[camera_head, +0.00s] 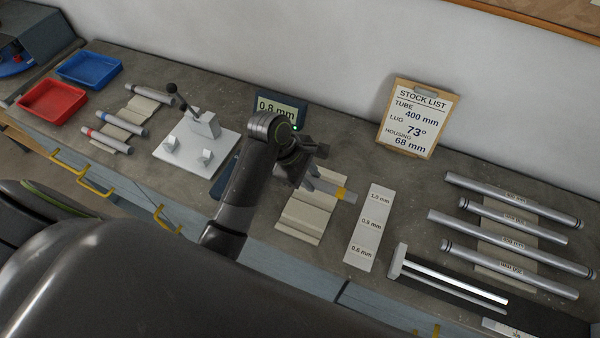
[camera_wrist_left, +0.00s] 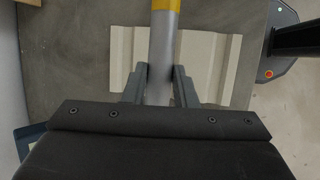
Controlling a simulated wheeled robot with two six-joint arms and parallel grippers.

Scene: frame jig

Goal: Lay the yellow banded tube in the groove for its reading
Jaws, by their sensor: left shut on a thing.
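The yellow banded tube is a grey tube (camera_head: 325,187) with a yellow band near its right end. My left gripper (camera_head: 312,182) is shut on it, above the upper part of a beige grooved block (camera_head: 299,218). In the left wrist view the tube (camera_wrist_left: 162,48) runs between the two fingers (camera_wrist_left: 160,80), its yellow band at the top edge, with the grooved block (camera_wrist_left: 210,60) behind it. I cannot tell whether the tube touches the block. A label strip (camera_head: 369,228) right of the block reads 1.0, 0.8 and 0.6 mm. A display (camera_head: 279,106) reads 0.8 mm. My right gripper is not in view.
A white fixture with a black-knobbed lever (camera_head: 198,140) stands left of my arm. Banded tubes (camera_head: 122,123) lie on a rack at the left, near red (camera_head: 52,101) and blue (camera_head: 89,69) trays. Longer tubes (camera_head: 512,238) lie at the right. A stock list (camera_head: 417,118) stands at the wall.

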